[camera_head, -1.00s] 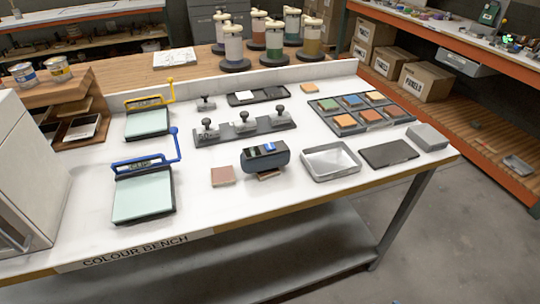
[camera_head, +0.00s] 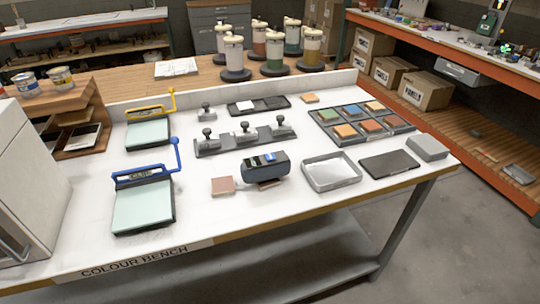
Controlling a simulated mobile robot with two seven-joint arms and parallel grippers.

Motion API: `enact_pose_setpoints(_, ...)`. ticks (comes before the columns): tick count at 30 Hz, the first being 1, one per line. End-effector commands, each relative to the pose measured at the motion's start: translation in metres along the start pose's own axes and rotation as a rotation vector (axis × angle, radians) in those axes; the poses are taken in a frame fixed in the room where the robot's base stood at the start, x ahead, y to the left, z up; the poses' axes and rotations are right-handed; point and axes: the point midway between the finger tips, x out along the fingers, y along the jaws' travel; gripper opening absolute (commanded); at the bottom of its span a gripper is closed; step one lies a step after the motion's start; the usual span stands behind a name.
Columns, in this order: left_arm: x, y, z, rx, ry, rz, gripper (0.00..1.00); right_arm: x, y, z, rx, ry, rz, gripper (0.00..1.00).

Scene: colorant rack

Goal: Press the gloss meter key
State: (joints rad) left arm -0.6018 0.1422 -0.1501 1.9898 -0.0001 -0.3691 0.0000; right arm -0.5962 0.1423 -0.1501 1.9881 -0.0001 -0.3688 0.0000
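The gloss meter appears to be the dark blue-grey rounded device (camera_head: 266,167) near the front middle of the white bench, with a small display and blue and light marks on its top. A key on it is too small to make out for certain. It seems to rest partly on a small brownish tile (camera_head: 268,184) that shows under its front edge. A pinkish-brown tile (camera_head: 223,186) lies just left of it. Neither of my grippers is in view.
A weight rack (camera_head: 232,146) stands behind the meter. Right are an empty metal tray (camera_head: 331,172), a dark plate (camera_head: 390,163), a grey block (camera_head: 427,147) and a colour tile tray (camera_head: 352,141).

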Motion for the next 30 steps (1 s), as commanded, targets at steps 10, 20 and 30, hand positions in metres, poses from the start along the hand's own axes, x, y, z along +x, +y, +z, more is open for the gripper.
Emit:
enact_pose_setpoints(10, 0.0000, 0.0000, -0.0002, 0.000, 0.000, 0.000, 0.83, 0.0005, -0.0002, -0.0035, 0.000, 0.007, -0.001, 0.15)
enact_pose_setpoints(20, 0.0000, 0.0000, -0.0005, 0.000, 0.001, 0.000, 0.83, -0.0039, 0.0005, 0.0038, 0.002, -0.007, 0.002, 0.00)
enact_pose_setpoints(30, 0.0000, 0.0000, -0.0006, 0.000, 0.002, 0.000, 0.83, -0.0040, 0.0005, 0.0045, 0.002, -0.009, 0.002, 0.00)
